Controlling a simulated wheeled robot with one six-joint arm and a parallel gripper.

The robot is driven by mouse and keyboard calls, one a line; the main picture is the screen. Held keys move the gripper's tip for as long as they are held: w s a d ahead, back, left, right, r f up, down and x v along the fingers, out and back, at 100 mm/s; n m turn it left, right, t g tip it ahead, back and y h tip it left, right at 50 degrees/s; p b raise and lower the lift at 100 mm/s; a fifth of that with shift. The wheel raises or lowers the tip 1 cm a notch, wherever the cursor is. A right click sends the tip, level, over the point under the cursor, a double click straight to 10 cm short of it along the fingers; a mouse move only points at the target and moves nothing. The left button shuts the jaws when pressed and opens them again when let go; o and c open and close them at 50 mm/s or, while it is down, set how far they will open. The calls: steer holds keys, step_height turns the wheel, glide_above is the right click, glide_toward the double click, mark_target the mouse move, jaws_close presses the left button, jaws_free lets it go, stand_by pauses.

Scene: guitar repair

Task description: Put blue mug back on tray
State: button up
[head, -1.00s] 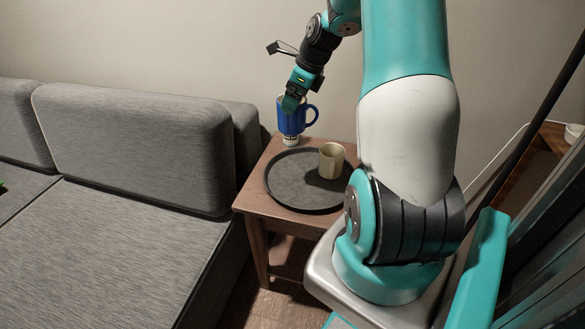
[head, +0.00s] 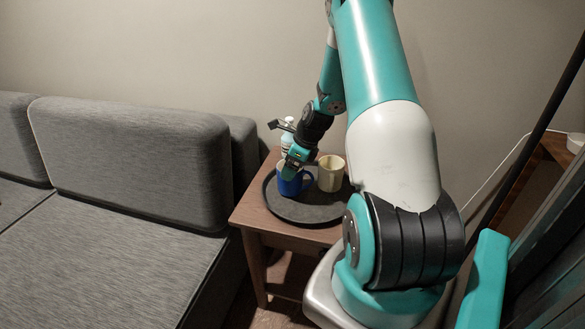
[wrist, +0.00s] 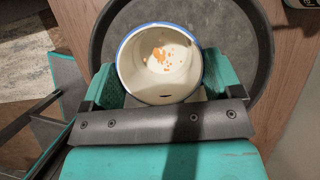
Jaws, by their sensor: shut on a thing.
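The blue mug (head: 287,187) is upright at the left part of the round dark tray (head: 318,211), low over it or on it; I cannot tell whether its base touches. My gripper (head: 297,160) comes down from above and is shut on the mug. In the wrist view the mug (wrist: 160,62) shows its white inside with orange specks and a blue rim, between the two teal fingers of my gripper (wrist: 160,85). The tray (wrist: 263,40) shows behind the mug there.
A cream mug (head: 331,173) stands on the tray, just right of the blue mug. A pale bottle (head: 287,136) stands behind, partly hidden by my gripper. The wooden side table (head: 250,206) carries the tray. A grey sofa (head: 130,165) is at the left.

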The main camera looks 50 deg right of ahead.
steer(key=shift+f, duration=0.25)
steer(key=o, duration=1.5)
steer(key=shift+f, duration=0.15)
steer(key=shift+o, duration=0.2)
steer(key=p+v, duration=0.2)
steer(key=v, duration=1)
steer(key=w+a+r+n+y, duration=0.1)
steer(key=a+r+n, duration=0.2)
steer(key=a+n, duration=0.4)
steer(key=w+a+r+n+g, duration=0.1)
steer(key=a+r+n, duration=0.3)
steer(key=a, duration=0.5)
steer(key=w+a+r+n+y, duration=0.1)
steer(key=a+r+n, duration=0.2)
steer(key=a+n, duration=0.45)
steer(key=s+a+r+n+g, duration=0.1)
steer(key=s+a+r+n, duration=0.2)
steer(key=s+a+n, duration=0.6)
steer(key=s+a+r+n+g, duration=0.2)
steer(key=s+a+n, duration=0.7)
steer(key=a+n, duration=0.2)
steer(key=shift+s+r, duration=0.2)
steer(key=shift+r, duration=0.15)
